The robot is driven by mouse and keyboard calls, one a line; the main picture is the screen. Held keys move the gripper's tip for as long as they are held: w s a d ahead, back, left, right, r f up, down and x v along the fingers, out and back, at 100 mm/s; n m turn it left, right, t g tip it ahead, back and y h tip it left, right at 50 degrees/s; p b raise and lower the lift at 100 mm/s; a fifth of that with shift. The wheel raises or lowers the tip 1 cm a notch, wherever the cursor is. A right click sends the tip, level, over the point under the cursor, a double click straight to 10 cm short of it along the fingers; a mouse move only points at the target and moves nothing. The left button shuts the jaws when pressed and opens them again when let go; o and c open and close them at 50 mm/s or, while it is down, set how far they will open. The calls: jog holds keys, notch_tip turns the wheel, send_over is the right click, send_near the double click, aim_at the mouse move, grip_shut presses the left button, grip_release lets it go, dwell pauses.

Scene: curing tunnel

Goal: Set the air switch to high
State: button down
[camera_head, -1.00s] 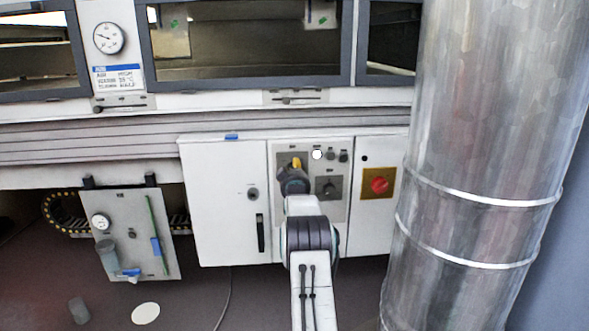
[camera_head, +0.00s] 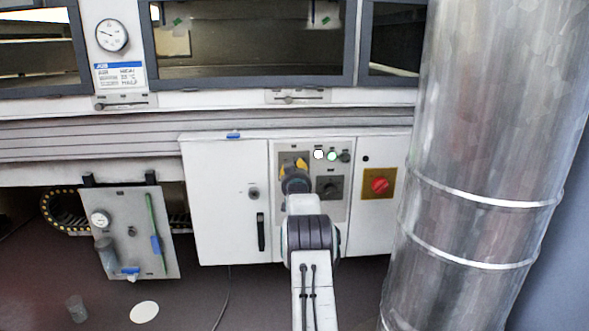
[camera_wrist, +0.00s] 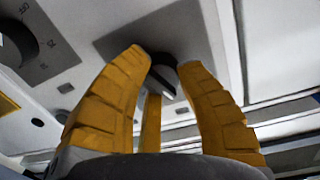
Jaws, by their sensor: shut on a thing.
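My gripper (camera_head: 296,166) is at the upper left of the control panel on the white cabinet.
A second dark knob (camera_head: 329,187) sits just to the right on its own plate; a green lamp (camera_head: 332,156) glows above it, beside a white lamp (camera_head: 318,154). A red switch (camera_head: 379,185) is further right. A large metal duct (camera_head: 480,170) blocks the right side.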

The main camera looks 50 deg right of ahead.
jog(key=m, duration=0.4)
jog(key=shift+s+d+m, duration=0.15)
jog(key=shift+m, duration=0.15)
jog(key=c, duration=2)
grip_release()
jog(key=shift+r+m, duration=0.1)
jog(key=shift+m, duration=0.4)
jog(key=shift+y, duration=0.3)
grip_shut()
jog(key=o, duration=0.9)
grip_release()
jog(key=o, duration=0.3)
jog(key=shift+w+d, duration=0.3)
jog(key=shift+d, duration=0.05)
jog(key=shift+a, duration=0.1)
